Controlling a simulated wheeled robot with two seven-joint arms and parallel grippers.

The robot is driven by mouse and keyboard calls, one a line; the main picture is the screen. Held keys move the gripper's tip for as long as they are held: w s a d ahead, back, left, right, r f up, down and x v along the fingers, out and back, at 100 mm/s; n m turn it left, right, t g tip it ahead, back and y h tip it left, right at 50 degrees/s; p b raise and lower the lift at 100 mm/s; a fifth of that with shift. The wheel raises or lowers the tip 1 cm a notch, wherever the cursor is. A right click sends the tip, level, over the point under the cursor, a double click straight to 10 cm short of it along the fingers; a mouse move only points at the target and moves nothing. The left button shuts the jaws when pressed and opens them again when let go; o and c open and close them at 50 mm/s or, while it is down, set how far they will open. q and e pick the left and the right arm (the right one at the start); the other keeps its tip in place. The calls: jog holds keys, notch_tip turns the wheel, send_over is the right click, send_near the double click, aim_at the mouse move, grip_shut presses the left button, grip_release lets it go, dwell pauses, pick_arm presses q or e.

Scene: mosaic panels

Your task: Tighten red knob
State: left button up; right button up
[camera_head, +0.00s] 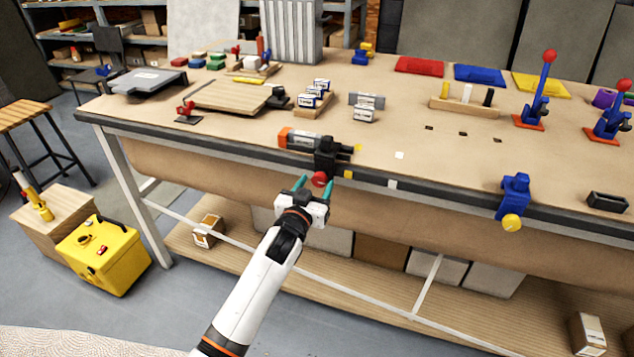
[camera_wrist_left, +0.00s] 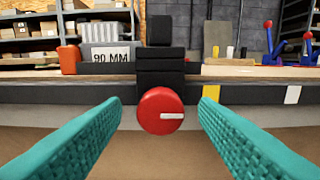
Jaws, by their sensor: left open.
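The red knob (camera_head: 319,179) is on the front of a black clamp (camera_head: 327,153) at the workbench's front edge. In the left wrist view the knob (camera_wrist_left: 161,111) is a round red disc facing me, with a white mark pointing right. My left gripper (camera_head: 311,183) is open in front of the bench edge. Its teal fingers (camera_wrist_left: 160,120) show on either side of the knob, with a gap on both sides and no visible contact. An orange and grey block marked 90 MM (camera_wrist_left: 105,57) sits at the clamp's left. My right gripper is not in view.
The workbench top (camera_head: 400,180) carries a wooden board (camera_head: 228,96), small labelled boxes and red-handled toggle clamps (camera_head: 536,100). A blue clamp with a yellow knob (camera_head: 513,200) is on the front edge at right. A yellow case (camera_head: 105,258) stands on the floor at left.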

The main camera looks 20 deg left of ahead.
pick_arm(q)
jog(key=shift+w+d, duration=0.1)
jog(key=shift+w, duration=0.7)
jog(key=c, duration=0.9)
jog(key=shift+c, duration=0.2)
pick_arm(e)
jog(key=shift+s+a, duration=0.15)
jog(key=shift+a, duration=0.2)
